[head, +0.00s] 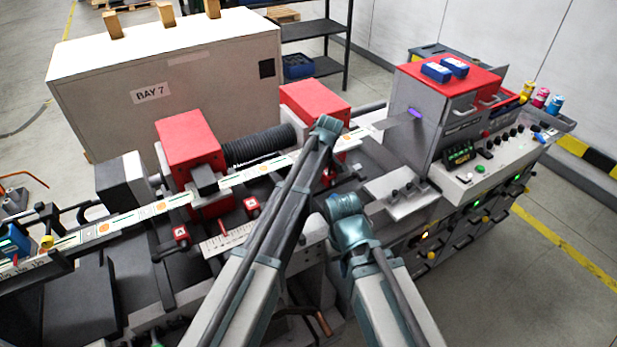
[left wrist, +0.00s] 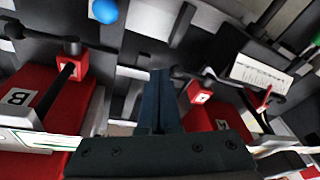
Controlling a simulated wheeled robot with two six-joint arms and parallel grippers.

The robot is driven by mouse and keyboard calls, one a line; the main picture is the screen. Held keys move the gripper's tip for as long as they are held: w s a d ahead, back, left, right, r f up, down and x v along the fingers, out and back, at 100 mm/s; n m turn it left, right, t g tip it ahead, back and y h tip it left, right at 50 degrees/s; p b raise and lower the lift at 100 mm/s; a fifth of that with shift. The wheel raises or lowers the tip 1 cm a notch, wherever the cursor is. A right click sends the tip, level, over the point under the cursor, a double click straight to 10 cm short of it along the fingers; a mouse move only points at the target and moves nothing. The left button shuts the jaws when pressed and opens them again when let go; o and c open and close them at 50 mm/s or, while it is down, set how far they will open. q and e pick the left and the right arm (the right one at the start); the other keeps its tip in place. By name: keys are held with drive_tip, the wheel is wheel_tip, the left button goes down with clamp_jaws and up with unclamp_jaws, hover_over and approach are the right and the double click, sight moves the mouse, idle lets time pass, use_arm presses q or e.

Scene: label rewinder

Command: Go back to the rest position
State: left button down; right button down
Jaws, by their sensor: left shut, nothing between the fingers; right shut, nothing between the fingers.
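In the left wrist view, the dark fingers of my left gripper (left wrist: 161,78) are together with nothing between them. They stand over the machine, between two red blocks, the left one marked B (left wrist: 40,100). In the head view, my left arm rises from the bottom over the middle of the rewinder, its teal joint at the height of the label web (head: 247,174). My right arm comes up beside it, with its teal joint lower, in front of the machine. I cannot make out the fingers of either gripper in the head view; arm links hide much there.
Red housings (head: 191,139) and a black corrugated roller (head: 259,146) lie close behind the arms. A big Bay 7 box (head: 110,120) stands behind. A red-topped cabinet (head: 445,95) and control panel (head: 495,152) stand right. The floor (head: 560,295) at lower right is free.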

use_arm(q)
drive_tip(key=s+a+m+h, duration=0.1)
drive_tip(key=s+a+m, duration=0.5)
drive_tip(key=s, duration=0.6)
drive_tip(key=s+a+m+h, duration=0.2)
drive_tip(key=s+a+m, duration=0.35)
drive_tip(key=s, duration=0.65)
drive_tip(key=s+d+f+m+b, duration=0.1)
drive_tip(key=s+d+f+b, duration=0.1)
drive_tip(key=f+b, duration=0.4)
drive_tip(key=s+d+f+m+y+b, duration=0.1)
drive_tip(key=d+f+b, duration=0.3)
drive_tip(key=f+b, duration=0.1)
drive_tip(key=s+d+f+m+b, duration=0.2)
drive_tip(key=d+f+b, duration=0.2)
drive_tip(key=f+b, duration=0.2)
drive_tip(key=shift+s+f+g+b, duration=0.3)
drive_tip(key=shift+f+g, duration=0.1)
drive_tip(key=shift+f, duration=0.15)
drive_tip(key=shift+s+d+f, duration=0.1)
drive_tip(key=shift+s, duration=0.05)
